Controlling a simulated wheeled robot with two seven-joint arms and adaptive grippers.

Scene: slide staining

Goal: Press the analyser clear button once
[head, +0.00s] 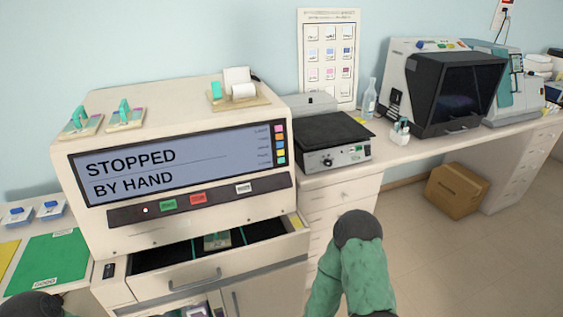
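The analyser (180,140) is a large cream machine at the left of the head view. Its display (185,165) reads "STOPPED BY HAND". On the dark strip below it are a small lit light (145,210), a green button (168,205), a red button (198,199) and a white button (244,188). The button labels are too small to read surely, so I cannot confirm which one is clear. Parts of my green arms show at the bottom left and bottom centre-right. Neither gripper is visible, and nothing covers the buttons.
An open drawer (207,281) juts out below the buttons, holding a small item. Racks and a paper roll (243,91) sit on the analyser. A black-topped device (322,138) stands right of it. A cardboard box (456,191) is on the floor. Space before the buttons is clear.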

